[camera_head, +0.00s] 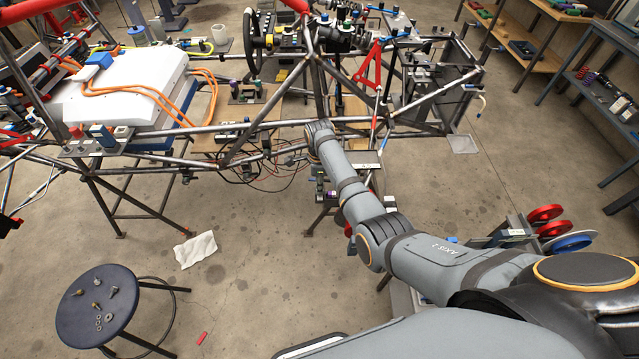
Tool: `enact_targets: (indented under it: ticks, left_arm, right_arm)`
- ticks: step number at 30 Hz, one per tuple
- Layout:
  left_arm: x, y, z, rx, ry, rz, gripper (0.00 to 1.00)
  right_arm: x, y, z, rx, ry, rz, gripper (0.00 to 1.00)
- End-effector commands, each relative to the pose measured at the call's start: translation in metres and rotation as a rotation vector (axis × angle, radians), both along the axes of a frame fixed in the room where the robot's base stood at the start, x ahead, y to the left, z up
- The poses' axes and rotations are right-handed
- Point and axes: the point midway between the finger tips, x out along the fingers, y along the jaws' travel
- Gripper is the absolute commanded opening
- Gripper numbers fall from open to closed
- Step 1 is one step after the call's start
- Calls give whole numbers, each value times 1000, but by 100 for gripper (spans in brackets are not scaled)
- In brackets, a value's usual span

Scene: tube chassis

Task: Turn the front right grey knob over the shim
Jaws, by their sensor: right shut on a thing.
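The tube chassis (300,136) of bare metal tubes stands across the upper middle of the head view. My right arm reaches in from the lower right to its front side. My right gripper (292,159) is small and dark in the view, at the front lower tubes beside loose wires. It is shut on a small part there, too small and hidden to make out. I cannot clearly tell the front right grey knob or the shim apart from the tubes and the gripper. My left gripper is not in view.
A white battery box (125,88) with orange cables sits on the chassis at left. A dark round stool (88,325) with small metal parts stands at lower left. A white cloth (195,249) lies on the floor. Shelves (610,95) line the right. Open floor lies before the chassis.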

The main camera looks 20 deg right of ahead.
Motion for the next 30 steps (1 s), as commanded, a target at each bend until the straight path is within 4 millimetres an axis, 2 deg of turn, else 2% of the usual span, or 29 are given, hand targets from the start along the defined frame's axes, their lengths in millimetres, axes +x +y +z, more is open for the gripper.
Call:
enact_targets:
  ticks: [11,30]
  left_arm:
    - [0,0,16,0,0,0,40]
    - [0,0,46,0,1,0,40]
  right_arm:
    - [0,0,3,1,2,182,0]
    - [0,0,2,1,1,785,0]
